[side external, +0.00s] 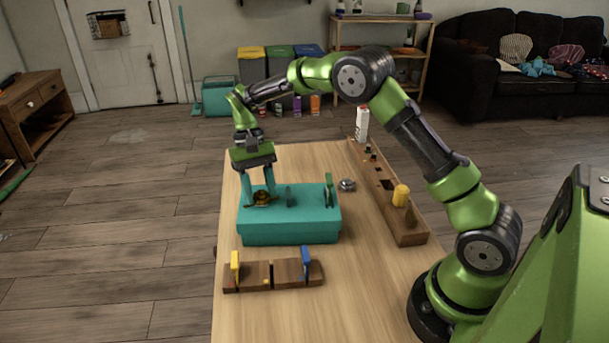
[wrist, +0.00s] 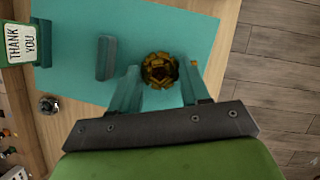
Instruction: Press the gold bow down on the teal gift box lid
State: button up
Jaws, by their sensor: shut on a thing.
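The teal gift box (side external: 290,232) stands on the wooden table with its lid (side external: 310,205) on top. The gold bow (side external: 262,197) is at the left part of the lid; in the wrist view the bow (wrist: 160,69) sits between my fingertips. My gripper (side external: 260,193) points down over the lid with its teal fingers closed around the bow's sides. It also shows in the wrist view (wrist: 162,80). Whether the bow's underside touches the lid is hidden. A small grey-teal upright piece (wrist: 106,57) and a green "thank you" tag (wrist: 20,43) stand on or beside the lid.
A wooden block with yellow and blue clips (side external: 272,275) lies in front of the box. A small metal object (side external: 347,185) sits between box and rack. The table's front is clear.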

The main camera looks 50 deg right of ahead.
jog(key=shift+f, duration=0.1)
jog(key=o, duration=0.9)
jog(key=v, duration=1.2)
jog(key=s+a+r+t, duration=0.1)
jog(key=s+t, duration=0.2)
jog(key=s, duration=0.5)
jog(key=s+a+r+n+t, duration=0.1)
jog(key=s+t, duration=0.3)
jog(key=s, duration=0.5)
jog(key=s+a+r+t, duration=0.1)
jog(key=s+r+t, duration=0.2)
jog(key=s, duration=0.6)
jog(key=shift+s+a+r+n+t, duration=0.15)
jog(key=shift+s+a+n+t, duration=0.15)
jog(key=shift+t, duration=0.2)
